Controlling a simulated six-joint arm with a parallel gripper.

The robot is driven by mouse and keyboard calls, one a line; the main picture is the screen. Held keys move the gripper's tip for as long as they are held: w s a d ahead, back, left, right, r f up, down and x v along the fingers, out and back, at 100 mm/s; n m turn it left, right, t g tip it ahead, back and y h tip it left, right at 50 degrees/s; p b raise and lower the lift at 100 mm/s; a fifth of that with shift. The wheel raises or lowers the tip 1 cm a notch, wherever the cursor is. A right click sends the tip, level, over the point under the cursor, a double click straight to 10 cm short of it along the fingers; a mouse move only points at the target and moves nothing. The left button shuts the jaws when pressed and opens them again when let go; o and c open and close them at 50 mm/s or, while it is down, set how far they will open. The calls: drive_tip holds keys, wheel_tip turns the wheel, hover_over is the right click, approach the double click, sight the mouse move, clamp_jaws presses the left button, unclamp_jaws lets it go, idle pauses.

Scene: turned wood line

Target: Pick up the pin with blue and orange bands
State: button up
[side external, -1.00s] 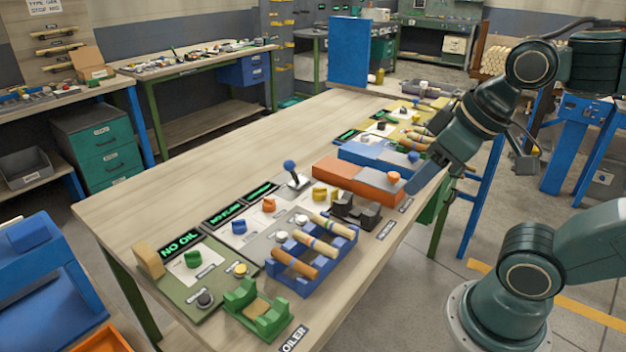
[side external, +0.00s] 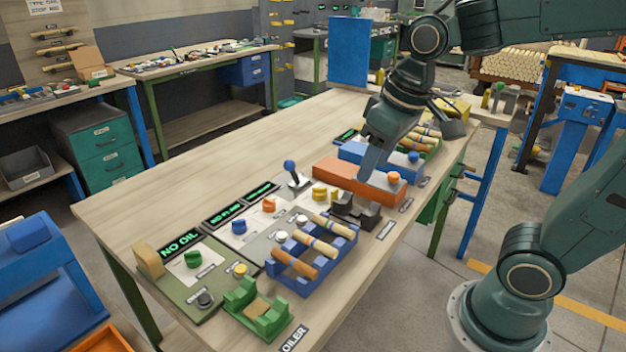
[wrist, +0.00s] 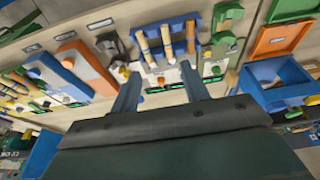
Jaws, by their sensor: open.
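A blue rack (side external: 337,262) near the front edge of the bench holds a plain orange-brown pin (side external: 292,262) and two paler pins. The middle pin (side external: 316,244) seems to carry dark bluish and yellowish bands; the third pin (side external: 334,228) is pale with faint bands. Band colours are too small to be sure of. More pins (side external: 426,134) lie in a far holder, partly behind my arm. The blue rack also shows in the wrist view (wrist: 178,64), beyond my fingertips.
An orange block (side external: 345,179) and a blue block (side external: 365,157) stand under my gripper. A dark cradle (side external: 356,209) stands between orange block and rack; a green cradle (side external: 258,312) is at the near end. A blue-knobbed lever (side external: 291,168) stands up behind. The bench's back left is clear.

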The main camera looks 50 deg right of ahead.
drive_tip(key=w+a+f+g, duration=0.1)
drive_tip(key=w+f+g, duration=0.2)
drive_tip(key=w+f, duration=0.4)
drive_tip(key=w, duration=0.4)
drive_tip(key=shift+w+f, duration=0.3)
drive_tip(key=shift+f, duration=0.1)
drive_tip(key=shift+a, duration=0.1)
hover_over(313, 239)
drive_tip(key=shift+f, duration=4.35)
drive_tip(key=shift+f, duration=2.55)
clamp_jaws()
